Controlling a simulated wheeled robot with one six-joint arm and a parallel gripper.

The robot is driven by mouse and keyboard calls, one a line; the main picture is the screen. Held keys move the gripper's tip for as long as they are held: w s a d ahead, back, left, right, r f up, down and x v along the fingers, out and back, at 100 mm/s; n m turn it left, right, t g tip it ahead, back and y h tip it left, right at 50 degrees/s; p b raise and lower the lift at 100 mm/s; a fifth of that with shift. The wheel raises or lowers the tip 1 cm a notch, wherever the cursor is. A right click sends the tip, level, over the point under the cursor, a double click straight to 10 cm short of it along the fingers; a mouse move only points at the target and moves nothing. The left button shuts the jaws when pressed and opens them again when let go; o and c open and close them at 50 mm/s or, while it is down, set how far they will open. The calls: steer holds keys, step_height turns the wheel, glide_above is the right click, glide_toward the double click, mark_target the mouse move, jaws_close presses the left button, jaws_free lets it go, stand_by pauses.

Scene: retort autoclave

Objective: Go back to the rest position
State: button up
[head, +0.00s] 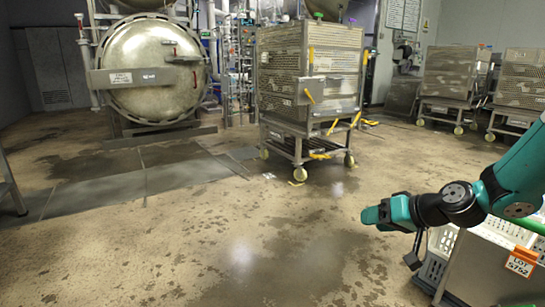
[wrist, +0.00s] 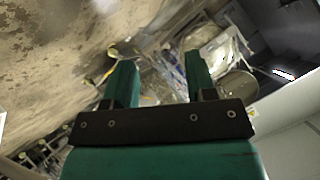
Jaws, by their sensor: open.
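My arm comes in from the right edge of the head view, and my gripper (head: 372,215) hangs in the air above the wet floor, pointing left. In the wrist view my gripper (wrist: 160,80) shows two green fingers standing apart with nothing between them. It is open and empty. In the head view it is apart from every object, left of and a little above a white crate cart at the lower right.
A round retort door (head: 155,75) is at the back left. A wheeled metal basket cart (head: 310,85) stands mid-room, with more basket carts (head: 450,75) at the right back. A white crate (head: 480,262) with an orange lot tag (head: 522,262) is near my arm. The floor (head: 200,230) in front is clear.

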steer(key=s+a+r+n+g, duration=0.2)
steer(key=s+a+r+g, duration=0.1)
steer(key=s+a, duration=0.35)
steer(key=s+a+r+n+g, duration=0.25)
steer(key=s+a+r, duration=0.2)
steer(key=s, duration=0.35)
steer(key=s+a+r+n+g+h, duration=0.1)
steer(key=s+n+g+h, duration=0.2)
steer(key=s, duration=1.3)
step_height(320, 180, up, 37)
steer(key=p, duration=3.7)
steer(key=shift+w+m, duration=0.3)
steer(key=shift+m, duration=0.05)
steer(key=shift+a+r, duration=0.1)
